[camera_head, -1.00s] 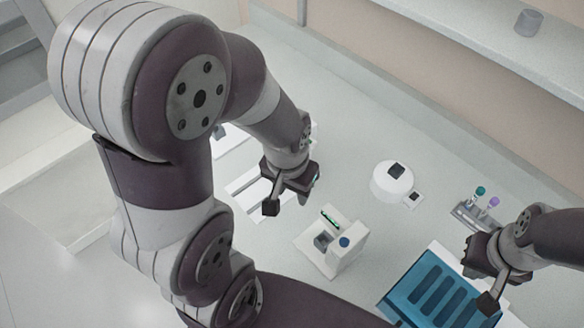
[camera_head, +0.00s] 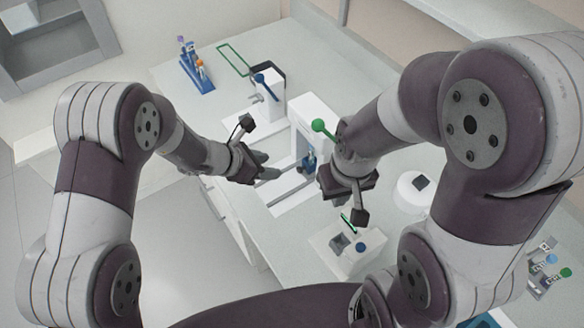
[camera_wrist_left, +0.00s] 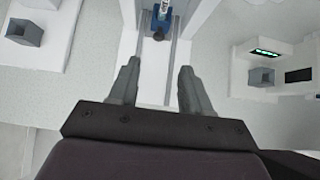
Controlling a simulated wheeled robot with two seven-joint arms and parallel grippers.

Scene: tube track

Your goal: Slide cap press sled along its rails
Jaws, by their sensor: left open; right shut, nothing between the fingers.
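The cap press is a white housing (camera_head: 309,118) with a green-knobbed lever (camera_head: 320,126). Its blue sled (camera_head: 307,165) sits between two grey rails (camera_head: 287,175) on a white base, near the housing; the sled (camera_wrist_left: 162,16) holds a tube in the left wrist view. My left gripper (camera_head: 266,166) is open and empty over the rails' near end. In the left wrist view its fingers (camera_wrist_left: 160,68) point along the rails, apart from the sled. My right gripper (camera_head: 346,185) is shut and empty, right of the press; its fingertips are largely hidden.
A white device with a green display (camera_head: 347,250) stands below my right gripper. A round white device (camera_head: 413,190) is to its right. A white block with a blue-knobbed lever (camera_head: 266,98) and a blue tube rack (camera_head: 195,74) stand at the back left.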

